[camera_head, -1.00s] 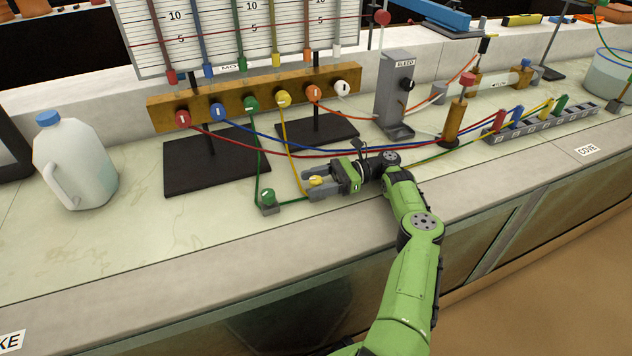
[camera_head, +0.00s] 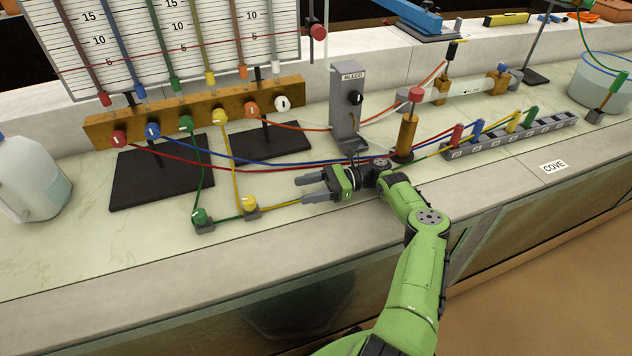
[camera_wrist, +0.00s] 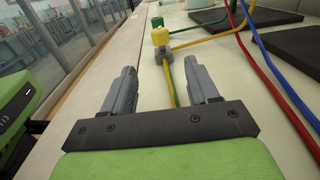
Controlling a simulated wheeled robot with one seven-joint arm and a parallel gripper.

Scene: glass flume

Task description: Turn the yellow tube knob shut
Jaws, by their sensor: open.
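In the wrist view the yellow knob (camera_wrist: 160,38) is ahead, beyond and between the fingertips. My gripper (camera_head: 301,189) is open and empty, low over the bench to the right of the knob and apart from it. Both fingers also show in the wrist view (camera_wrist: 160,68). Another yellow knob (camera_head: 219,116) is on the brass manifold, at the tube's upper end.
A green knob (camera_head: 200,215) on its own block is just left of the yellow one, with a green tube (camera_head: 197,180). Red and blue tubes (camera_head: 270,161) run behind my gripper. The grey bleed post (camera_head: 346,110) stands behind. The bench front is clear.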

